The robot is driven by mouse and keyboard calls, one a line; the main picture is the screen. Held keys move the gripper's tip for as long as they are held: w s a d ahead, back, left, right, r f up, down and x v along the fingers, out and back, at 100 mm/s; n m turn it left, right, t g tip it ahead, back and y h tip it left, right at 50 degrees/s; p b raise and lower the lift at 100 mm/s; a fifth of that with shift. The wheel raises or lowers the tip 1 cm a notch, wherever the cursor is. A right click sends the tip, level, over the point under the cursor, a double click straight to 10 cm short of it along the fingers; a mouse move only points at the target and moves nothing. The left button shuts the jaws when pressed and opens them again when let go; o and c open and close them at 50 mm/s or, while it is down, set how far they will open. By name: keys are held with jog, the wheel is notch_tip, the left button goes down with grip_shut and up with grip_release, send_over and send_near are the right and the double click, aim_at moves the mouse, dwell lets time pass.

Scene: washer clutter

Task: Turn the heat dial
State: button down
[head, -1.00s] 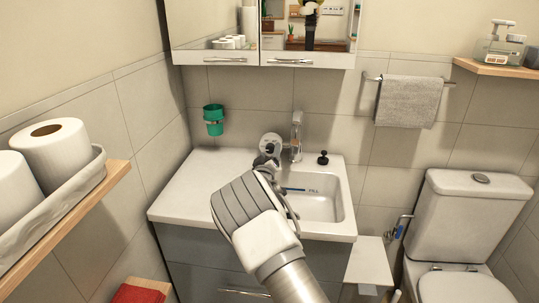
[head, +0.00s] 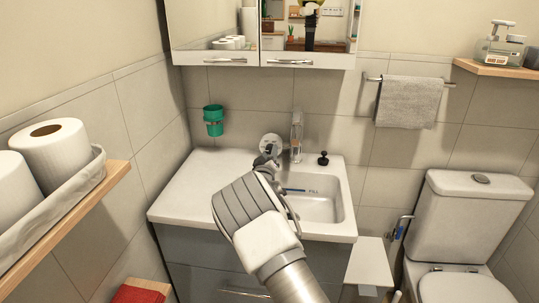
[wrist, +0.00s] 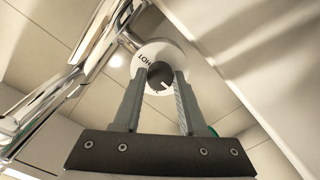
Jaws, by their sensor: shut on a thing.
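The heat dial is a round white plate marked HOT with a dark knob at its centre. Its plate (head: 271,142) is on the tiled wall behind the sink, left of the tap, and its knob (wrist: 160,76) shows in the wrist view. My gripper (wrist: 161,78) is shut on the knob, with one finger on each side. A pale mark shows on the knob's face. In the head view my gripper (head: 268,158) reaches up over the sink to the dial, and my wrist hides part of the counter.
The chrome tap (head: 297,138) stands close to the right of the dial. A black stopper (head: 323,158) sits on the sink's back rim. A green cup (head: 213,120) hangs on the wall to the left. The mirror cabinet (head: 262,62) overhangs above.

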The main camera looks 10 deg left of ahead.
jog(key=shift+f+m+b, duration=0.2)
jog(key=shift+m+b, duration=0.7)
jog(key=shift+b, duration=0.25)
jog(key=m+b, duration=0.3)
jog(key=shift+m+b, duration=0.3)
jog(key=m+b, duration=0.3)
jog(key=shift+a+r+m+b, duration=0.15)
jog(key=shift+m+b, duration=0.85)
jog(key=shift+m, duration=0.6)
jog(key=shift+c, duration=2.2)
grip_release()
